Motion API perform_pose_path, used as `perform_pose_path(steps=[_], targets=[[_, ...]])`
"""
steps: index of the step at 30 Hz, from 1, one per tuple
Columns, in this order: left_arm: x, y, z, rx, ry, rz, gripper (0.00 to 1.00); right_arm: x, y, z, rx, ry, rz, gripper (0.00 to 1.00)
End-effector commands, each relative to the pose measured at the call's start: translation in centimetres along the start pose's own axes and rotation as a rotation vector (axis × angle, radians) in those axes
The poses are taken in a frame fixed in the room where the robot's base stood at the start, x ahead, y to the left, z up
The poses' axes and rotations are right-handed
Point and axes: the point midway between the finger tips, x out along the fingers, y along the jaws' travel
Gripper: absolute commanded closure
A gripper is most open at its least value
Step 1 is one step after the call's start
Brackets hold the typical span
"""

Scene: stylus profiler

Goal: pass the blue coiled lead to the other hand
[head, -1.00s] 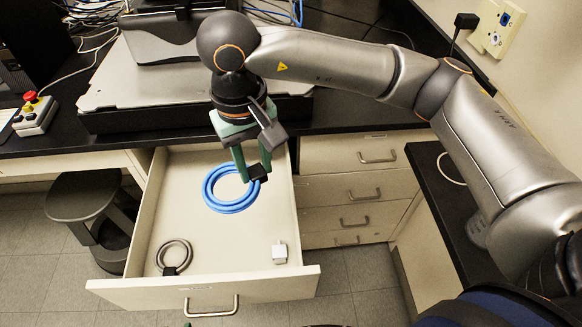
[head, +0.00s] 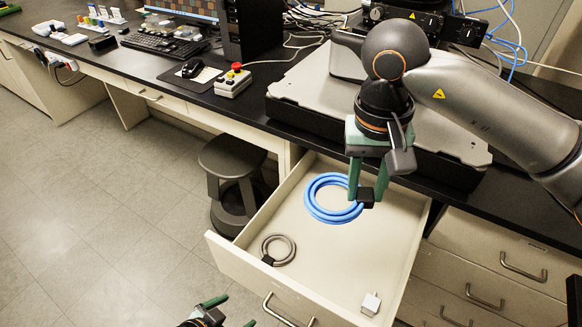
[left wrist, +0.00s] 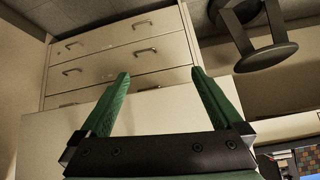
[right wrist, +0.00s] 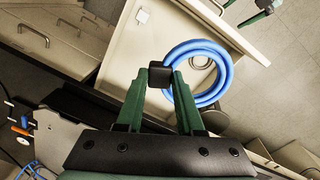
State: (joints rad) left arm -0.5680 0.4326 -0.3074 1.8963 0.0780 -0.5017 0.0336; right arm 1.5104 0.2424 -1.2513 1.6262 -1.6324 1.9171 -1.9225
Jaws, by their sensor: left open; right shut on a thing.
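The blue coiled lead (head: 314,211) shows as a ring with a black block (head: 365,197) on its right side. My right gripper (head: 361,190) points down and is shut on that black block, over the open drawer. In the right wrist view the blue lead (right wrist: 226,75) hangs to the right of the fingertips, with its black block (right wrist: 160,74) between them. I cannot tell how high it is above the drawer floor. My left gripper (head: 232,312) is open and empty at the bottom edge of the head view, in front of the drawer, apart from the lead.
The open drawer (head: 330,262) also holds a grey coiled lead (head: 291,249) and a small white block (head: 371,303). A dark stool (head: 232,158) stands left of the drawer. The bench (head: 190,100) carries an emergency-stop box (head: 234,80) and a keyboard. The floor at left is clear.

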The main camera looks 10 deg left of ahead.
Motion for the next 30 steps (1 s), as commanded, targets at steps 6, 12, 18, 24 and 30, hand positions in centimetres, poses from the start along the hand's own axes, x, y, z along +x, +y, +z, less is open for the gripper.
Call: perform_pose_path(steps=[6,12,18,24,30], targets=[[0.4,-10.4,-0.8,0.362,-0.086,-0.116,0.0,0.0,0.0,0.0,0.0,0.0,0.0,1.0],[0.8,-18.9,-7.2,0.466,-0.085,-0.219,0.0,0.0,0.0,0.0,0.0,0.0,0.0,1.0],[1.1,-21.8,-14.1,0.327,-0.04,-0.185,0.0,0.0,0.0,0.0,0.0,0.0,0.0,1.0],[-0.2,-23.4,-21.7,0.193,0.018,-0.109,0.0,0.0,0.0,0.0,0.0,0.0,0.0,1.0],[-3.6,-15.5,-29.7,0.15,0.119,0.185,0.0,0.0,0.0,0.0,0.0,0.0,0.0,1.0]])
